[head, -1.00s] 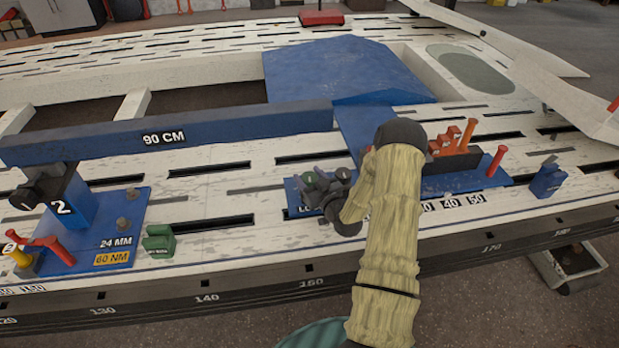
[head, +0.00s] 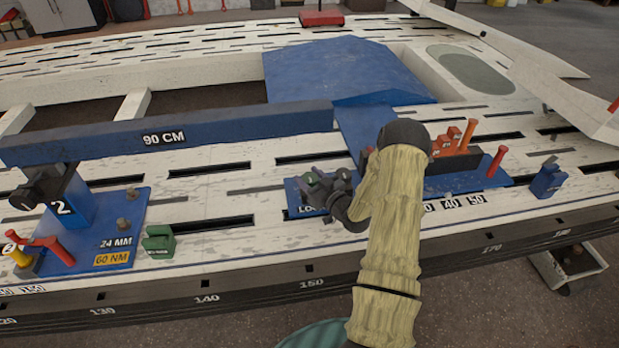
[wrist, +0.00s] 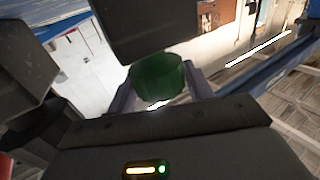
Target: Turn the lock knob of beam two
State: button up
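Beam two is the long blue beam (head: 230,130) marked 90 CM, resting on a blue post (head: 68,207) marked 2. A black knob (head: 35,190) sits at the upper left of that post. My gripper (head: 325,188) is far to the right of the knob, low over a blue plate whose lettering it partly covers. In the wrist view a dark green rounded piece (wrist: 158,80) lies close in front of the palm, flanked by grey-purple parts. Whether the fingers grip it or stand around it is unclear.
The post's base plate reads 24 MM and 60 NM, and holds a red handle (head: 55,246). A green block (head: 158,241) stands right of it. Orange blocks (head: 453,141) and red pegs stand right of my arm. The slotted white bench top is clear between the green block and my gripper.

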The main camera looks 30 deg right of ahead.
jog(key=shift+o, duration=1.3)
jog(key=shift+s, duration=0.1)
jog(key=p+v, duration=0.4)
jog(key=v, duration=1.3)
jog(key=shift+s, duration=0.1)
